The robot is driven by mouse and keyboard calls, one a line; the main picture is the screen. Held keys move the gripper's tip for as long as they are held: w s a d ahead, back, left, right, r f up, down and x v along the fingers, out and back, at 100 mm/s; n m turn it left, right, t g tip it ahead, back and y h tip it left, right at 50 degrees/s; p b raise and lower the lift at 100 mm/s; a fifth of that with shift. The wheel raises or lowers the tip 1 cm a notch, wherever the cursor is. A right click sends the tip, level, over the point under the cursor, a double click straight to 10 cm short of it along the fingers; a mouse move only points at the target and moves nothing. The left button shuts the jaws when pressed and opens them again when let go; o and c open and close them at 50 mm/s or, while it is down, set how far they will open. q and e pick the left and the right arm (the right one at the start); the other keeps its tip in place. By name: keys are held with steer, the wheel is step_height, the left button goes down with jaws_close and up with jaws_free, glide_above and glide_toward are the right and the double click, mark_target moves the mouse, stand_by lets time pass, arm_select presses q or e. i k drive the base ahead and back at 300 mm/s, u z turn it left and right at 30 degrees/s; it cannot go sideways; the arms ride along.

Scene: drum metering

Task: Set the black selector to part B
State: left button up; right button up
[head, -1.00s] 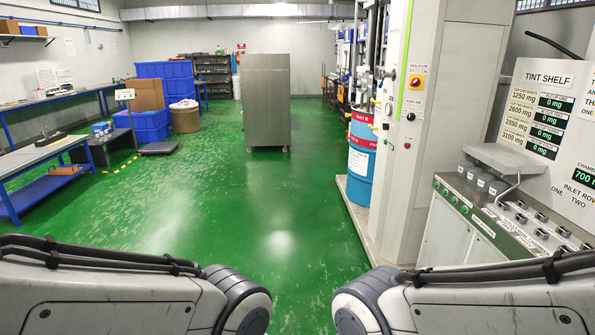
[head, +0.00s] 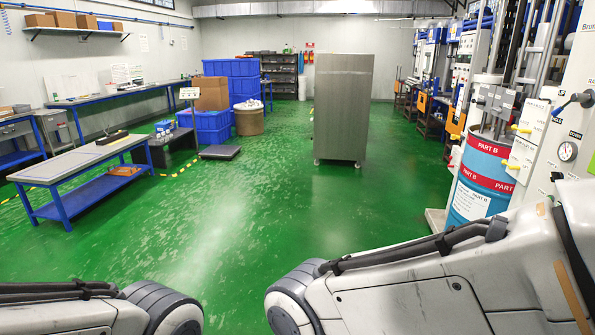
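A blue drum (head: 480,178) with red bands marked PART B stands at the right, partly behind my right arm. I cannot make out a black selector in this view. The panel is cut off by the right edge and my arm. Links of both my arms show along the bottom, but neither gripper is in view.
A tall grey cabinet (head: 340,110) stands on the green floor ahead. A blue-framed bench (head: 85,165) is at the left, with blue crates (head: 210,127) and a floor scale (head: 220,152) farther back. The floor between the bench and the drum is open.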

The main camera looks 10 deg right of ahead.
mark_target(554, 176)
steer(key=z, duration=0.25)
steer(key=i, duration=1.7)
steer(key=z, duration=1.55)
steer(key=i, duration=1.05)
steer(key=z, duration=0.7)
